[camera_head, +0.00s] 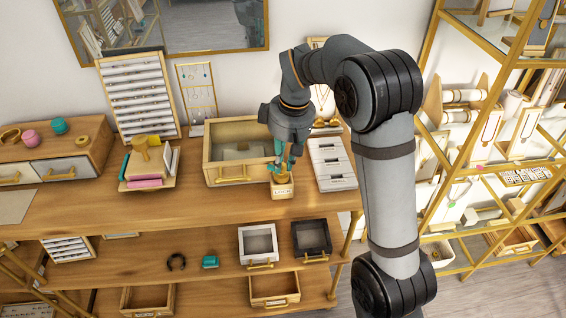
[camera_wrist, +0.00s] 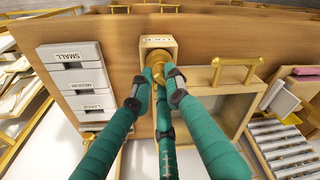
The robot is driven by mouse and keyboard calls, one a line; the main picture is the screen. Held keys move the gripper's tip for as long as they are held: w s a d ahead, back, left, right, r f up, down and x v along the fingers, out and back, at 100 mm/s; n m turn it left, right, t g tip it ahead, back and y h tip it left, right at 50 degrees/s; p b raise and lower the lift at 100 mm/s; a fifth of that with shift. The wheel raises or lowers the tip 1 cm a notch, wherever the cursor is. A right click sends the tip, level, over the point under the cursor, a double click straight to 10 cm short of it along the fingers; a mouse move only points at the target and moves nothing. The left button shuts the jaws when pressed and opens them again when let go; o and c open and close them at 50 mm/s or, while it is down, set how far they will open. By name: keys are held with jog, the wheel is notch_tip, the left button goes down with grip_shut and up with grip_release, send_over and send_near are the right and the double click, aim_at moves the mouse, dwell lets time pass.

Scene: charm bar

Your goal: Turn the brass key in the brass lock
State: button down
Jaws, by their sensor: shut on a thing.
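The lock is a small wooden box with a label (camera_head: 283,191) near the front edge of the tabletop. The lock box also shows at the top middle of the wrist view (camera_wrist: 158,42). Brass parts rise from the box; the brass key (camera_wrist: 158,68) shows between my fingertips in the wrist view, but its shape is mostly hidden. My gripper (camera_head: 281,163) is directly above the lock, pointing down, its teal fingers shut on the key. The key appears to be at the lock; how far in it sits, and its turn angle, I cannot tell.
A wooden open box with a brass handle (camera_head: 233,181) stands close left of the lock. A white stack of labelled drawers (camera_head: 331,165) stands close right. A wooden stand with coloured blocks (camera_head: 148,183) is further left. The table's front edge lies just before the lock.

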jog(key=shift+m, duration=1)
jog(key=shift+f+b, duration=0.1)
jog(key=shift+b, duration=0.25)
jog(key=shift+m+b, duration=0.3)
jog(key=shift+m, duration=0.3)
jog(key=shift+s+m+h+b, duration=0.1)
jog(key=shift+m+h+b, duration=0.25)
jog(key=shift+m, duration=0.85)
jog(key=shift+m+t+b, duration=0.3)
jog(key=shift+m+b, duration=0.15)
jog(key=shift+m, duration=0.55)
jog(key=shift+s+m+h, duration=0.1)
jog(key=shift+m+h, duration=0.15)
jog(key=shift+m, duration=0.45)
